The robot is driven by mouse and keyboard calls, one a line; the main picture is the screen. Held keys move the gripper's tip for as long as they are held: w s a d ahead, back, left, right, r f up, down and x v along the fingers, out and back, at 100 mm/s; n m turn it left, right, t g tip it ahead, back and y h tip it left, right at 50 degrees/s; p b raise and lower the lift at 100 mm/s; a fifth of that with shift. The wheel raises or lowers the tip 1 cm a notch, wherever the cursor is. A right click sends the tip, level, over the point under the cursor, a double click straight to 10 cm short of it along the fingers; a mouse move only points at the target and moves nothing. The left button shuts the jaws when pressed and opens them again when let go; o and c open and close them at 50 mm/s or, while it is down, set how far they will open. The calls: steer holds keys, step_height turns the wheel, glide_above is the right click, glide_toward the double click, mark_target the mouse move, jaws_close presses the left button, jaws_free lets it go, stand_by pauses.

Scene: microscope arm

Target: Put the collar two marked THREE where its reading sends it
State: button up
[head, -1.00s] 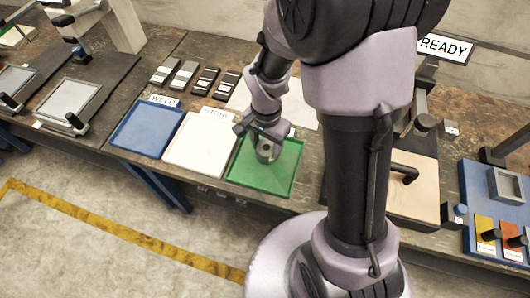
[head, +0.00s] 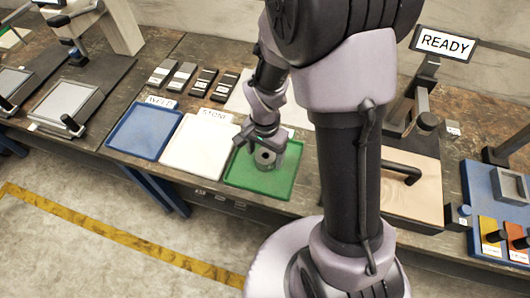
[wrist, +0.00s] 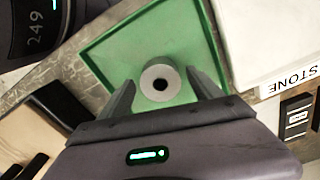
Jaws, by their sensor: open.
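A grey metal collar (head: 265,157) with a dark centre hole stands on the green tray (head: 283,183); it also shows in the wrist view (wrist: 160,84). Any number on the collar cannot be read. My gripper (head: 266,145) is over the green tray at the collar. In the wrist view my gripper (wrist: 160,92) is open, with one finger on each side of the collar and gaps visible beside it. A white tray (head: 197,145) labelled STONE and a blue tray (head: 145,132) labelled WELD lie to the left. The green tray's label is hidden by my arm.
Several dark and grey labelled blocks (head: 182,76) lie behind the trays. A READY sign (head: 446,43) stands at the back right, near a wooden-topped station with a black handle (head: 402,171). A blue board (head: 485,205) with coloured, knobbed pieces is at the far right.

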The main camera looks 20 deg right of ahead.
steer(key=s+a+r+n+t+p, duration=0.1)
steer(key=s+r+p, duration=0.1)
steer(key=r, duration=1)
steer(key=s+r+n+t+p, duration=0.1)
steer(key=s+r+t+p, duration=0.15)
steer(key=r, duration=0.85)
steer(key=s+a+r+n+t+y, duration=0.2)
steer(key=s+r+n, duration=0.1)
steer(key=s+r, duration=0.4)
steer(key=shift+s+a+n, duration=0.35)
steer(key=shift+s+n, duration=0.05)
steer(key=shift+s, duration=0.25)
step_height(320, 180, down, 4)
steer(key=b, duration=0.3)
steer(key=shift+r+b, duration=0.1)
steer(key=shift+b, duration=0.2)
